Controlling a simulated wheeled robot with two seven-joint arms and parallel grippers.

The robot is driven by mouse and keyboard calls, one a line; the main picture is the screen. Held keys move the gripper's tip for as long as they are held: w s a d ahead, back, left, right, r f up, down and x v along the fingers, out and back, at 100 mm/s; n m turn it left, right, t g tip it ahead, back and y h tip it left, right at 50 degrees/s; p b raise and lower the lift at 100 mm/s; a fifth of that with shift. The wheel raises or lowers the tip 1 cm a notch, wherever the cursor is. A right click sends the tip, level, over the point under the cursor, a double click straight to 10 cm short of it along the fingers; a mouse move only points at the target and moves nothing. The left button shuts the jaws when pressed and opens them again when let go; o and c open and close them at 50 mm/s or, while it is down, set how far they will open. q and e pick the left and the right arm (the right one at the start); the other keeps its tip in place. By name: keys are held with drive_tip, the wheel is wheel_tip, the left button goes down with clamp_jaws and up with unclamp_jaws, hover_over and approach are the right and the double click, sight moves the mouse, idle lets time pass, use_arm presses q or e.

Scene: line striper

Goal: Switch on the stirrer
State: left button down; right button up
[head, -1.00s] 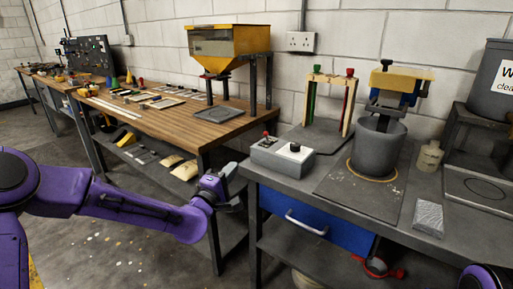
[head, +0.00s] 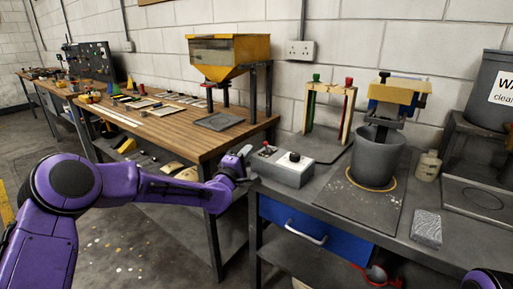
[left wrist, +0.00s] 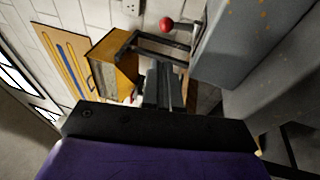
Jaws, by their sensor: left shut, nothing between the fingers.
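The grey control box (head: 283,171) sits at the left front of the dark bench. On top it has a red-knobbed lever (head: 267,147) and a black round knob (head: 294,157). The stirrer (head: 398,92), with a yellow and wooden head, stands over a grey bucket (head: 376,160). My left gripper (head: 245,153) is shut and empty, just left of the box near the red lever, seemingly apart from it. In the left wrist view, the shut fingers (left wrist: 163,88) point towards the red ball (left wrist: 166,24), with the grey box (left wrist: 235,45) at right. My right gripper is out of view.
A wooden bench (head: 165,125) with a yellow hopper (head: 228,58) stands to the left. A stand with green and red knobs (head: 327,115) is behind the box.

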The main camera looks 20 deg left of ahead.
sight(267, 147)
use_arm(q)
drive_tip(key=d, duration=0.1)
drive_tip(key=w+d, duration=0.1)
drive_tip(key=d, duration=0.1)
drive_tip(key=shift+w+r+p, duration=0.3)
drive_tip(key=shift+w, duration=0.1)
